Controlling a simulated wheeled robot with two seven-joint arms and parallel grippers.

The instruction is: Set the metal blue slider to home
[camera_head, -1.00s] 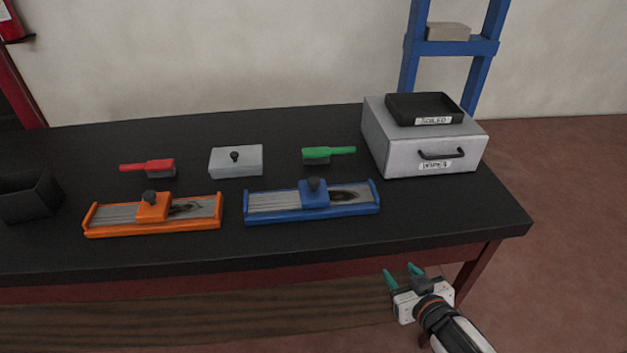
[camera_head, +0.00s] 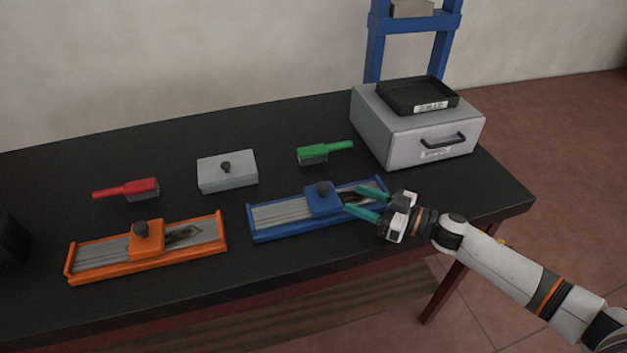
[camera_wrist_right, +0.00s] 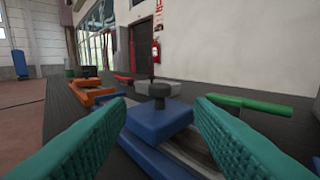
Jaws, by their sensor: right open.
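The blue slider (camera_head: 322,198) is a block with a dark knob, sitting near the middle of the blue-framed rail unit (camera_head: 268,236). A dark stain shows on the rail's bed to the slider's right. My right gripper (camera_head: 366,202) is open over the right end of this unit, its teal fingers pointing left toward the slider. In the right wrist view the slider (camera_wrist_right: 160,118) and its knob (camera_wrist_right: 159,91) lie ahead, between the two fingers, and the fingers look apart from the knob. My left gripper is not in view.
An orange rail unit (camera_head: 90,273) with its own slider (camera_head: 146,239) stands to the left. Behind are a red brush (camera_head: 128,188), a grey lidded block (camera_head: 227,178) and a green brush (camera_head: 324,151). A grey drawer box (camera_head: 398,140) with a black tray (camera_head: 417,108) stands back right.

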